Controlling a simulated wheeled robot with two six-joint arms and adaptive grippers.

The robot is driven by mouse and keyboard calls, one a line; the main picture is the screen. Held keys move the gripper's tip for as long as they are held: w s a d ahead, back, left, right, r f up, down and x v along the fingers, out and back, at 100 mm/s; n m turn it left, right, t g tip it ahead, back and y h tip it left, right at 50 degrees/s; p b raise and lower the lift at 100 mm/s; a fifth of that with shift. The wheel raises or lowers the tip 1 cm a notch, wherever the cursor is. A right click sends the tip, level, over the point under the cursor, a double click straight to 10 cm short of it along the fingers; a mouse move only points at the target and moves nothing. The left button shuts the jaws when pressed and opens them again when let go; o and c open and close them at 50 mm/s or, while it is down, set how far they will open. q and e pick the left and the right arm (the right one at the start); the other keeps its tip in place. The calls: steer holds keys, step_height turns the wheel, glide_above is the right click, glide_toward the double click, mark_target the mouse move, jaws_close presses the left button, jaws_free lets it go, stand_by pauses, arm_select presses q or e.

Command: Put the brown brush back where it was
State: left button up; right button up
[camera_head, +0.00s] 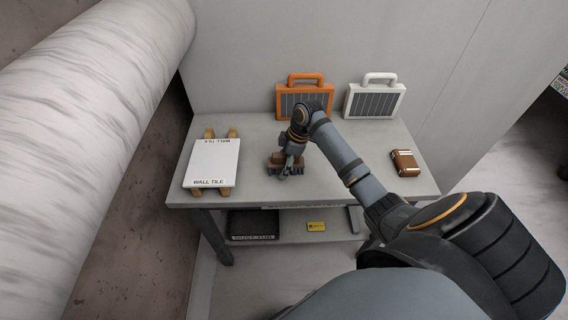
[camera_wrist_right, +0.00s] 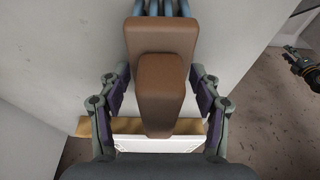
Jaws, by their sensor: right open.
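The brown brush (camera_head: 279,160) is on the worktable (camera_head: 257,128), near the middle of its top, with its bristles down on or close to the surface. My right gripper (camera_head: 290,166) is over the brush and partly hides it. In the right wrist view the brush (camera_wrist_right: 160,82) lies between my right gripper's two spread fingers (camera_wrist_right: 160,110), with a gap on each side. Its bluish bristles show at the top edge. What seems to be my left gripper (camera_wrist_right: 303,66) is small at the right edge, its jaws unclear; the head view does not show it.
A white wall tile (camera_head: 212,161) rests on two wooden strips at the left. An orange case (camera_head: 290,103) and a white case (camera_head: 375,102) stand at the back. A brown box (camera_head: 405,162) lies at the right. The lower shelf holds a dark box (camera_head: 253,225) and a yellow item (camera_head: 316,226).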

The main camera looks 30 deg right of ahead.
steer(key=v, duration=1.2)
steer(key=shift+r+b, duration=0.1)
steer(key=shift+b, duration=0.25)
